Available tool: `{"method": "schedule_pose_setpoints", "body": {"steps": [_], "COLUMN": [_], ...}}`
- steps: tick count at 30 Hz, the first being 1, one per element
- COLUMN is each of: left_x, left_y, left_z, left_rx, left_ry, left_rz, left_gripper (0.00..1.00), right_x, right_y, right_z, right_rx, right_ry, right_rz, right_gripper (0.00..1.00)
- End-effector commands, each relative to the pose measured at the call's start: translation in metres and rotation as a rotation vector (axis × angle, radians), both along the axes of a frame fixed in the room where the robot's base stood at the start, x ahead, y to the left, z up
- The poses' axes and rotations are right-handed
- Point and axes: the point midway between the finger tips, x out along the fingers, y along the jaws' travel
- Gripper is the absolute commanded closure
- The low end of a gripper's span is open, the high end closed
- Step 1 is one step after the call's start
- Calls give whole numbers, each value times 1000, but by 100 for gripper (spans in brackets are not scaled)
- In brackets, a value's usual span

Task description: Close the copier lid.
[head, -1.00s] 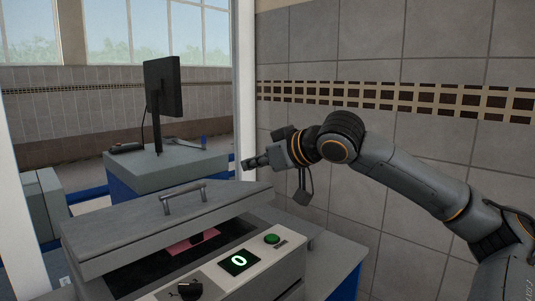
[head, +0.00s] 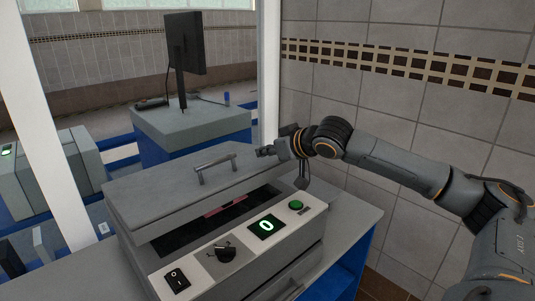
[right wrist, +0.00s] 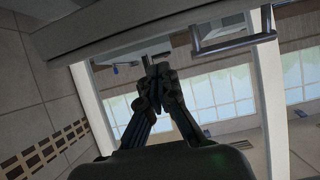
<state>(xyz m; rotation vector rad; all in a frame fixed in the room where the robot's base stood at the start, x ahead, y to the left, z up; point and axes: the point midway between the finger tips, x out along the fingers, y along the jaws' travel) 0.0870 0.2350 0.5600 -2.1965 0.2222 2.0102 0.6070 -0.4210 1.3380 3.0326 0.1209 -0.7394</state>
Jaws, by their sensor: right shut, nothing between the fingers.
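The copier (head: 295,240) stands on a counter with its grey lid (head: 160,197) tilted up, leaving a dark gap along the front. A pinkish sheet (head: 228,206) shows in the gap. A bar handle (head: 215,168) sits on top of the lid. My right gripper (head: 264,152) is shut and empty, at the lid's far right corner; I cannot tell whether it touches. In the right wrist view the shut fingers (right wrist: 158,72) point towards the lid's edge, with the handle (right wrist: 235,43) to their right. My left gripper is not in view.
The front panel has a lit green display (head: 267,226), a green button (head: 296,205), a knob (head: 226,252) and a black switch (head: 177,279). A monitor (head: 186,50) stands on a cabinet behind. A tiled wall (head: 400,90) rises at the right.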

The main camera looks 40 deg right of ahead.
Motion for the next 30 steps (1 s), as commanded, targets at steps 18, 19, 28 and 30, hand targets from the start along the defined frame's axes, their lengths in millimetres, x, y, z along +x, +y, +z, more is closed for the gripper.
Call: {"method": "schedule_pose_setpoints", "body": {"steps": [18, 19, 28, 30], "left_x": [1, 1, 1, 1], "left_y": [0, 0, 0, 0], "left_z": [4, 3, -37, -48], "left_rx": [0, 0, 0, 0], "left_ry": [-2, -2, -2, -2], "left_rz": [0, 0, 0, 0], "left_gripper": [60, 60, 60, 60], "right_x": [-8, -8, -7, -7], "right_y": [-1, -1, -2, -3], "right_z": [-27, -27, -54, -60], "right_rx": [0, 0, 3, 3], "right_ry": [0, -1, -45, -61], "right_rz": [0, 0, -3, -4], "right_gripper": [100, 100, 100, 100]}}
